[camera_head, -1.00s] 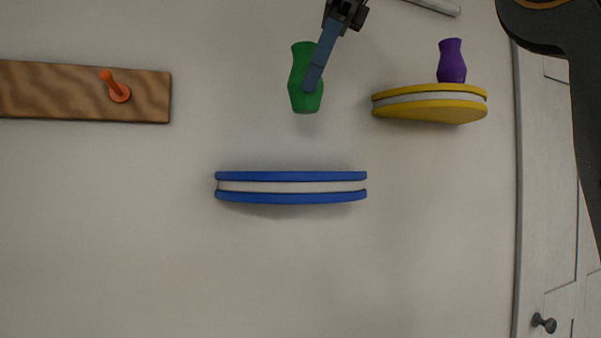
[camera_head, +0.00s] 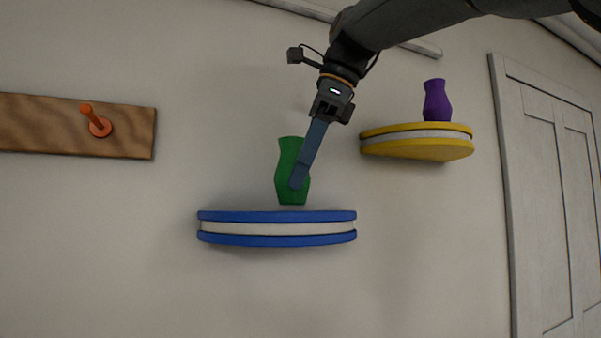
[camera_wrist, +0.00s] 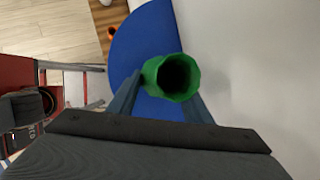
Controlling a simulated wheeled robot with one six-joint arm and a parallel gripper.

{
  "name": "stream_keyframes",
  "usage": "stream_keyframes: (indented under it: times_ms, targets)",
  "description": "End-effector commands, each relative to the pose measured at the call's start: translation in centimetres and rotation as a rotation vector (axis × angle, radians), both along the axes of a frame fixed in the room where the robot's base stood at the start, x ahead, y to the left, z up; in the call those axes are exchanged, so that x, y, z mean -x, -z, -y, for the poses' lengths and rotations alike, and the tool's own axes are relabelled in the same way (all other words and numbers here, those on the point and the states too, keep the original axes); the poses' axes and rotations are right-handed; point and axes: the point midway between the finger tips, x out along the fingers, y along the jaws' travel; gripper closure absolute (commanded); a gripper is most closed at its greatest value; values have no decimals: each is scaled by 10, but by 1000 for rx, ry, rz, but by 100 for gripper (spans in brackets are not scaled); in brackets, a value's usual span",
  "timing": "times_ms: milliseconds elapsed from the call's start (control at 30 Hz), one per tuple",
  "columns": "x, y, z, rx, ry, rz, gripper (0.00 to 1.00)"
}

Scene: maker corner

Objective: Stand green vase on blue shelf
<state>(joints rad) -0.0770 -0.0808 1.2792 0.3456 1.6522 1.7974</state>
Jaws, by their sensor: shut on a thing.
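The green vase (camera_head: 289,158) is upright just above the top of the blue shelf (camera_head: 277,229) in the head view. Its base is at or very near the shelf's top edge; I cannot tell if it touches. My gripper (camera_head: 297,183) comes down from above and is shut on the vase. In the wrist view the vase's open mouth (camera_wrist: 178,76) sits between the two fingers of my gripper (camera_wrist: 165,95), with the blue shelf (camera_wrist: 141,42) below it. The vase's lower part is hidden there.
A yellow shelf (camera_head: 417,149) with a purple vase (camera_head: 436,101) is on the wall to the right. A wooden board (camera_head: 60,126) with an orange peg (camera_head: 97,122) is at the left. A door (camera_head: 550,200) is at far right. The blue shelf's top looks otherwise clear.

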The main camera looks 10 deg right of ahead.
Motion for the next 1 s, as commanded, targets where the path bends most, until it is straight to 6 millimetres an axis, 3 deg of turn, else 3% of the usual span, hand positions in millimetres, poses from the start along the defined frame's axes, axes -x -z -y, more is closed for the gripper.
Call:
stream_keyframes:
  times_ms: [467,500,567,1000]
  targets:
    - [0,11,0,0,0,0,77]
    - [0,10,0,0,-1,0,48]
    - [0,10,0,0,0,0,38]
    - [1,2,2,0,0,1,36]
